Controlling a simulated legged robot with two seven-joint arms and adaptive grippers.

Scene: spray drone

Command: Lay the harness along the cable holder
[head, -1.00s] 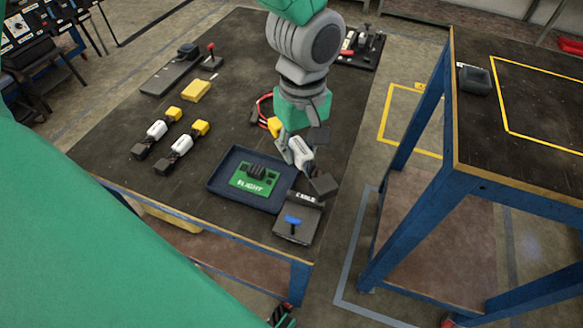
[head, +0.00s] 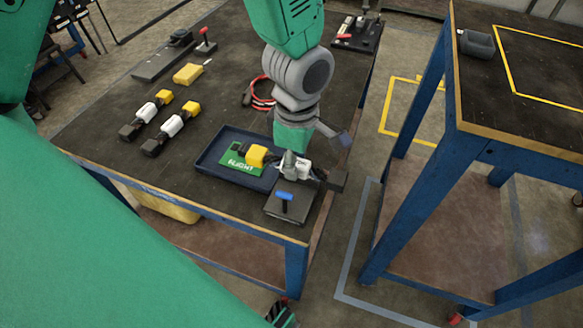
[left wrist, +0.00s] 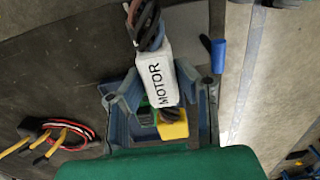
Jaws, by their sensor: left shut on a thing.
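My left gripper (head: 292,163) is shut on the harness, a white piece (left wrist: 160,80) marked MOTOR with a yellow connector (head: 256,155) at one end and a dark end (head: 336,180) at the other. The harness lies nearly level, its yellow end over the blue tray and its white part by the back of the cable holder (head: 278,211). The cable holder is a dark block with a blue lever (head: 285,196). Whether the harness touches it, I cannot tell. In the left wrist view, both fingers flank the white part.
The blue tray (head: 206,160) holds a green board (head: 234,162). Two similar white-and-yellow pieces (head: 147,114) lie on the left of the table. A second table (head: 520,110) stands at right.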

